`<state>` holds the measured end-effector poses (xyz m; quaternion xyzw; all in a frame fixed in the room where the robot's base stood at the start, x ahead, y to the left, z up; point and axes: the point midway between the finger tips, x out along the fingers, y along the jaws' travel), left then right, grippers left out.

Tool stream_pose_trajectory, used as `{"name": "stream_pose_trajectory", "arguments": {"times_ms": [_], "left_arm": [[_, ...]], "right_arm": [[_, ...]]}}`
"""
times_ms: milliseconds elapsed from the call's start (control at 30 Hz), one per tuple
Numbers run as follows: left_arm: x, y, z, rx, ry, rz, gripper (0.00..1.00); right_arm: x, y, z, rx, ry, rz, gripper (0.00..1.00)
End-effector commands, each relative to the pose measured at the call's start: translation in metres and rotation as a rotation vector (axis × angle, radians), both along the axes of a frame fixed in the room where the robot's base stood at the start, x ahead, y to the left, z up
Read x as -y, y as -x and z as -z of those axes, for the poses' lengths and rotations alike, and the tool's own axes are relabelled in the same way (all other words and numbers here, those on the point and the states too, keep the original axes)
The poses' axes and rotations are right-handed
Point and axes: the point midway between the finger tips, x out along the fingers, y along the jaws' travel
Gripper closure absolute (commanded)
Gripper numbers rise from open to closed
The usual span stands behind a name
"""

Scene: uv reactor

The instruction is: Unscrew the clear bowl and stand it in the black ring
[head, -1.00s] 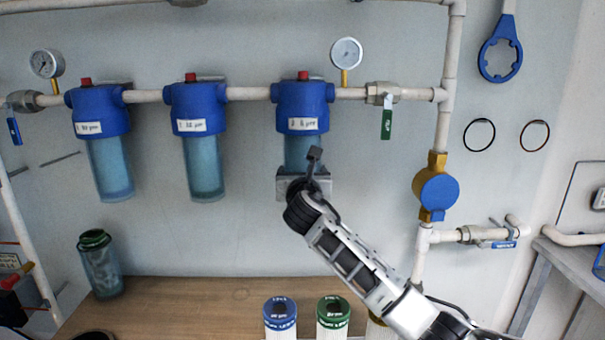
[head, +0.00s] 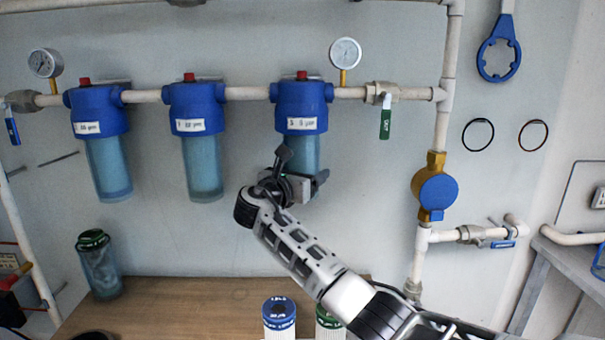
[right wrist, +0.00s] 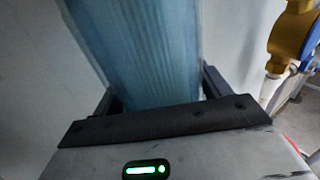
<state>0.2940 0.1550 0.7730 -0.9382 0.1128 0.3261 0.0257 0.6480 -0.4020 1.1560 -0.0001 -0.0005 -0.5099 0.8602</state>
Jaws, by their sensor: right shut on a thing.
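Three blue filter heads hang on the wall pipe. The right-hand head (head: 302,106) carries a clear bluish bowl (head: 303,152), which is upright and meets the head with no visible gap. My right gripper (head: 306,187) is shut on this bowl's lower part. In the right wrist view the bowl (right wrist: 145,50) stands between the two dark fingers. The bowl's lower end is hidden by the gripper. A dark rounded edge (head: 94,335) is cut off at the bottom left; I cannot tell whether it is the black ring. My left gripper is not in view.
Two more bowls (head: 109,168) (head: 202,168) hang to the left. A loose dark-topped bowl (head: 100,264) stands at the bench's left end. Blue-topped (head: 280,308) and green-topped (head: 326,318) cartridges stand at the front. The bench middle (head: 190,305) is clear. A blue wrench (head: 499,60) hangs on the wall.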

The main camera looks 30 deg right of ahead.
Motion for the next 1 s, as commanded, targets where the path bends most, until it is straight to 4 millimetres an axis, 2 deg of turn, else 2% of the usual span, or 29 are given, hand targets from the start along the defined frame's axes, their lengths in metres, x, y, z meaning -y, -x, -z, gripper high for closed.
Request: {"name": "stream_pose_trajectory", "arguments": {"times_ms": [133, 467, 733, 1000], "left_arm": [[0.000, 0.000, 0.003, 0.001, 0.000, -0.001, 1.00], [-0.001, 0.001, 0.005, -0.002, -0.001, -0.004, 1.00], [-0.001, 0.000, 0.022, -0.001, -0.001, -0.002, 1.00], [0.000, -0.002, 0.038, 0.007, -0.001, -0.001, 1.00]], "right_arm": [[0.000, 0.001, 0.002, -0.005, -0.002, 0.079, 0.65], [0.001, 0.001, 0.002, -0.005, -0.001, 0.098, 0.65], [0.001, 0.002, 0.005, -0.006, -0.003, 0.271, 0.65], [0.002, 0.003, 0.005, -0.005, -0.003, 0.356, 0.65]]}}
